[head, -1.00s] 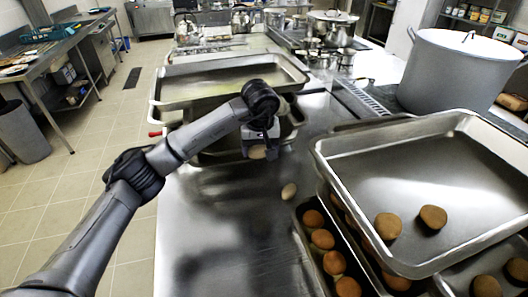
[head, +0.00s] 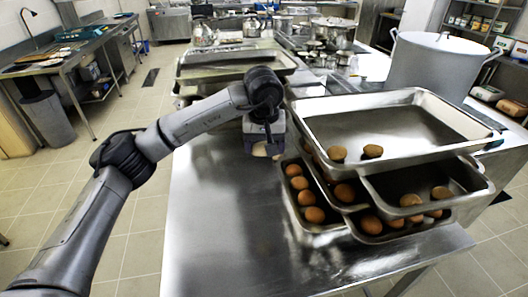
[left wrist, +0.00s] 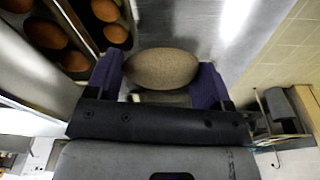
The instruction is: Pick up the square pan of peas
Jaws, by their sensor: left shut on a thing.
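My left gripper (head: 262,150) is over the steel table, just left of the trays of brown round items. It is shut on a pale brown, speckled oval thing (left wrist: 160,69), which sits between the purple finger pads in the left wrist view. In the head view only a small part of the oval (head: 261,151) shows under the gripper. I cannot make out peas in any pan. A large shallow steel pan (head: 215,74) lies behind my left arm, partly hidden. My right gripper is not in view.
A big steel tray (head: 310,115) with two brown round items rests on smaller trays (head: 285,172) holding several more. A large grey stockpot (head: 435,65) stands behind at right. Small pots (head: 330,35) stand further back. The table's near part (head: 225,230) is clear.

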